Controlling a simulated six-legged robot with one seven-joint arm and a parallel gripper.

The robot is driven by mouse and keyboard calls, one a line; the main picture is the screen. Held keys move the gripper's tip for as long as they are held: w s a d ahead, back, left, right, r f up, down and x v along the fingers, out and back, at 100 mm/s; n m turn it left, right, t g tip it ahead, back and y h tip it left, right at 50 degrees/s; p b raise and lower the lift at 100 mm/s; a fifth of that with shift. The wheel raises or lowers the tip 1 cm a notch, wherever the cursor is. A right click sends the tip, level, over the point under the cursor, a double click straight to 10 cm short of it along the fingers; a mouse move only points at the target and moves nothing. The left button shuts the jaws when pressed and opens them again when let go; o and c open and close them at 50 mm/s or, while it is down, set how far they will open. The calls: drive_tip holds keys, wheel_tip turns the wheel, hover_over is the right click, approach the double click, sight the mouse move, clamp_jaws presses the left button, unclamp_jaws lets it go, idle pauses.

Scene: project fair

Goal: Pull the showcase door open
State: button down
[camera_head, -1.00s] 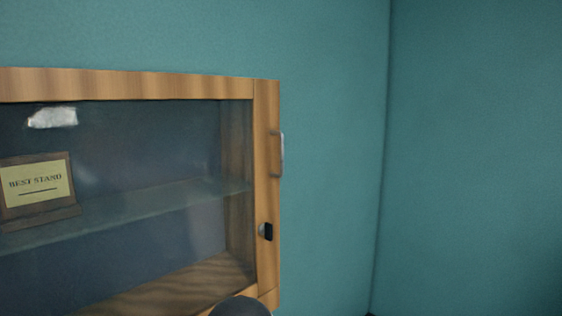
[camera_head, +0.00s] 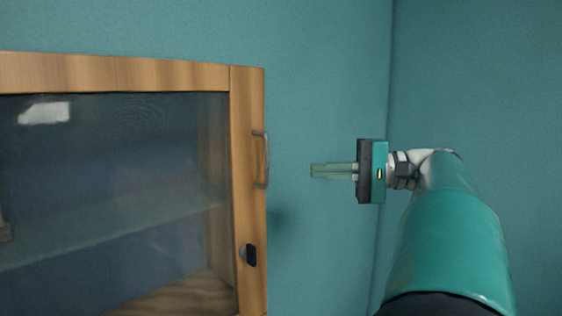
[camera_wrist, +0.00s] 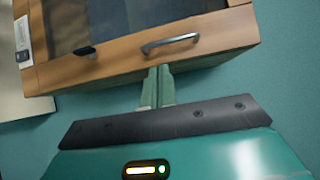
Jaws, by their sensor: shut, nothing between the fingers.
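The showcase (camera_head: 130,75) has a wooden frame and a glass door, and it fills the left of the head view. Its door (camera_head: 247,120) looks closed. A metal bar handle (camera_head: 266,160) is on the door's right stile; it also shows in the wrist view (camera_wrist: 171,42). A dark lock knob (camera_head: 249,255) sits below the handle and shows in the wrist view (camera_wrist: 86,51) too. My gripper (camera_head: 313,171) is to the right of the handle, at about its height in the picture, and does not touch it. Its green fingers are together and empty.
A teal wall (camera_head: 320,60) is behind the showcase, with a room corner (camera_head: 388,80) to the right. A glass shelf (camera_head: 110,235) is inside. The space between gripper and handle is clear.

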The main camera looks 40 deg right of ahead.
drive_tip(key=d, duration=0.2)
approach(253, 163)
drive_tip(key=x, duration=0.5)
drive_tip(key=shift+f, duration=0.15)
drive_tip(key=shift+s+t, duration=0.1)
drive_tip(key=shift+t, duration=0.2)
